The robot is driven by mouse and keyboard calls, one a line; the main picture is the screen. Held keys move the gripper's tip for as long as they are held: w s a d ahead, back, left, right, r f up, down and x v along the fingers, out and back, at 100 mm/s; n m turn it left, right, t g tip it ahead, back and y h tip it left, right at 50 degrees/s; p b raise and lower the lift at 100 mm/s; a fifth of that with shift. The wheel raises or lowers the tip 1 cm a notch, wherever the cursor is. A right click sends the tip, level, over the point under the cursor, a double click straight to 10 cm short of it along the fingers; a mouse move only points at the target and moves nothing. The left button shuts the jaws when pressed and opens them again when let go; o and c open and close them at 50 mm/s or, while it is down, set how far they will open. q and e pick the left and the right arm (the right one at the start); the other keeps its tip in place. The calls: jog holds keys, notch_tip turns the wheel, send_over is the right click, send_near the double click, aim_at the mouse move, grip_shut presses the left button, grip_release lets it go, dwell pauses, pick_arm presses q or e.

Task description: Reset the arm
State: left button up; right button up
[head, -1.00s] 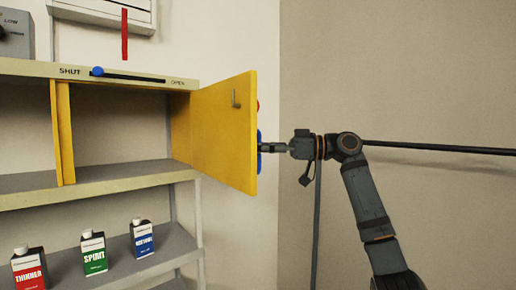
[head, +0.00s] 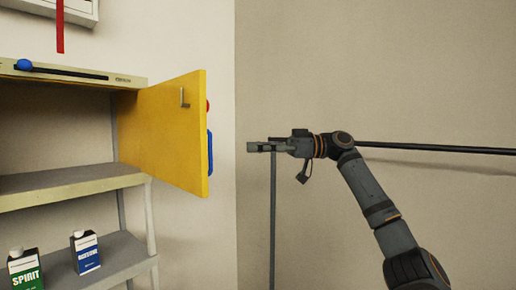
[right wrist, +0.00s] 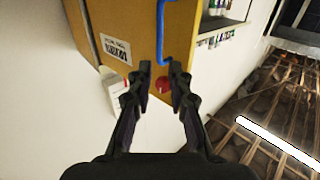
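My right arm comes in from the lower right in the head view. Its gripper (head: 250,147) is in front of the bare wall, to the right of the open yellow door (head: 160,130) and apart from it. In the right wrist view the gripper's two fingers (right wrist: 160,82) are apart with nothing held between them. Beyond them are the door's blue handle (right wrist: 163,35) and a red knob (right wrist: 162,86). The blue handle also shows at the door's edge in the head view (head: 210,152). My left gripper is not in view.
A blue slider knob (head: 24,65) sits on the top rail. The wall area around my right gripper is free.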

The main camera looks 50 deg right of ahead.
dwell(0.5)
